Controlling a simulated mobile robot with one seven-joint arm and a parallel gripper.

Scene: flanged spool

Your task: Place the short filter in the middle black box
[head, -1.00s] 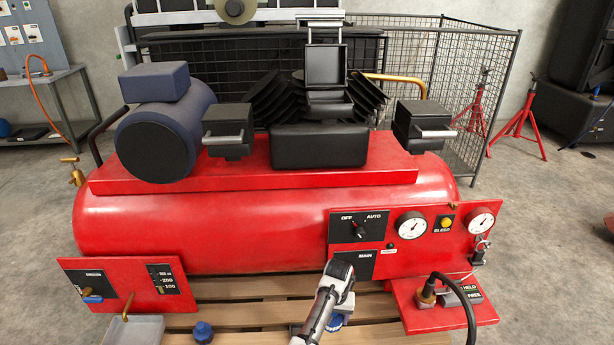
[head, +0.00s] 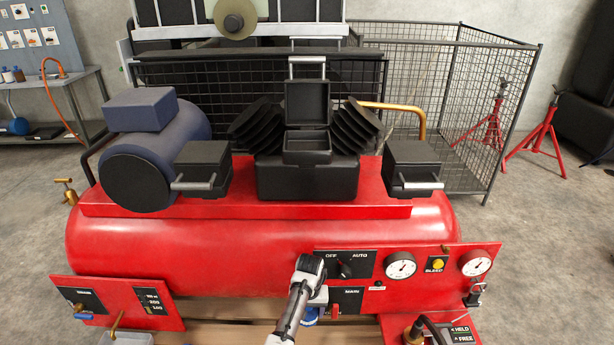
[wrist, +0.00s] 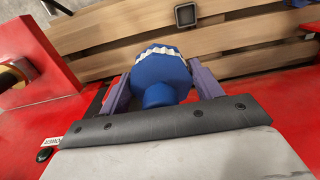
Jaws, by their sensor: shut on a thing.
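The middle black box (head: 306,158) is open on top of the red tank, with its lid (head: 307,103) raised behind it. I see only part of its inside. My gripper (wrist: 160,92) is shut on a blue filter with a white pleated band; the filter (wrist: 158,72) sits between the purple fingers in the wrist view. In the head view the filter (head: 310,319) shows partly, low in front of the control panel, below and well in front of the middle box. My wrist hides the fingertips there.
Closed black boxes with handles stand at left (head: 204,166) and right (head: 412,166) of the middle box. Tilted black fins (head: 256,126) flank it. The control panel (head: 400,285) has gauges and knobs. Wooden slats (wrist: 240,35) lie below, with a small square cup (wrist: 187,15).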

